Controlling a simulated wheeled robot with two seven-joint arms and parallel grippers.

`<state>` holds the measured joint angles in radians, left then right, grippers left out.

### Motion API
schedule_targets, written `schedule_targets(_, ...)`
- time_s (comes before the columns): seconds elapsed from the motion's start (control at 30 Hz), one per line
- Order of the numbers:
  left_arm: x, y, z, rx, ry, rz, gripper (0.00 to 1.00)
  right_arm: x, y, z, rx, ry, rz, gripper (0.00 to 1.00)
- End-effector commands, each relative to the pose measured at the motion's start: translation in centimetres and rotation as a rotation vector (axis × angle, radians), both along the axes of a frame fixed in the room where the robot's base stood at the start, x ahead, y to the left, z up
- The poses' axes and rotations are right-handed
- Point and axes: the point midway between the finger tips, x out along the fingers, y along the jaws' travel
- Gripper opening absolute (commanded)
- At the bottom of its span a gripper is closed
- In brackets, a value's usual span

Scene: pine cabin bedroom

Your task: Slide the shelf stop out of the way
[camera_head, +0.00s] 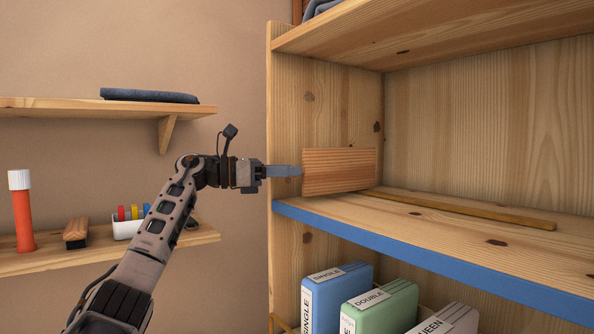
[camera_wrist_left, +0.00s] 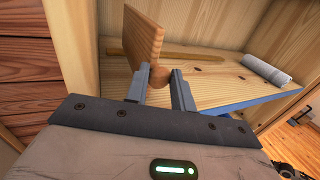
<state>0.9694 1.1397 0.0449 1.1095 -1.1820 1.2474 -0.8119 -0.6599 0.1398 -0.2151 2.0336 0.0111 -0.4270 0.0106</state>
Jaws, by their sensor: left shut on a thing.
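The shelf stop (camera_head: 338,171) is a reddish-brown wooden board. It stands on edge at the left end of the blue-edged middle shelf (camera_head: 460,245), close to the cabinet's left side wall. My left gripper (camera_head: 294,171) reaches in from the left at the board's near end. The knob is hidden in the head view. My right gripper is not in view.
A thin wooden strip (camera_head: 465,208) lies along the shelf. A pale roll (camera_wrist_left: 265,72) lies farther right on it. Labelled box files (camera_head: 382,305) stand below. Wall shelves (camera_head: 60,107) at left hold a blue pad, an orange bottle and a brush.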

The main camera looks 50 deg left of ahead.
Motion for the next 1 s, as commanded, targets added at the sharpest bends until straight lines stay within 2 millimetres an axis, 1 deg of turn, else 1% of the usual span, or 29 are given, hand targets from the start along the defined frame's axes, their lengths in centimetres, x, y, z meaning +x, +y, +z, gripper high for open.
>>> schedule_targets(0.17, 0.0, 0.0, 0.0, 0.001, -0.001, 0.002, 0.00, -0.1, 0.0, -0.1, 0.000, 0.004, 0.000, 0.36)
schedule_targets(0.2, 0.1, 0.0, 0.0, 0.001, -0.001, 0.001, 0.27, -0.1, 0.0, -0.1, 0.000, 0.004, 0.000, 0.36)
schedule_targets(0.27, 0.1, 0.0, 0.0, 0.001, -0.001, 0.001, 0.44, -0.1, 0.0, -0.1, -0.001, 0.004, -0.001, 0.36)
schedule_targets(0.53, 0.1, -0.1, 0.0, 0.001, 0.001, -0.001, 0.44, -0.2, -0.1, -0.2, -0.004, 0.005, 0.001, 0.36)
schedule_targets(0.67, -0.5, 0.3, -0.2, 0.000, 0.001, 0.001, 0.44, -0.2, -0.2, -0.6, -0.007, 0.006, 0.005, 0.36)
schedule_targets(0.77, -1.8, 1.1, -0.3, 0.002, 0.001, 0.003, 0.44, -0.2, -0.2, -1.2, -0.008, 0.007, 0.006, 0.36)
schedule_targets(0.87, -3.6, 2.3, -0.5, 0.002, 0.003, 0.004, 0.44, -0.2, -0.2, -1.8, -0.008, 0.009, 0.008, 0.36)
schedule_targets(1.0, -6.6, 4.1, -0.4, 0.003, 0.001, 0.006, 0.44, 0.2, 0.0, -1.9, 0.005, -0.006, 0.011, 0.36)
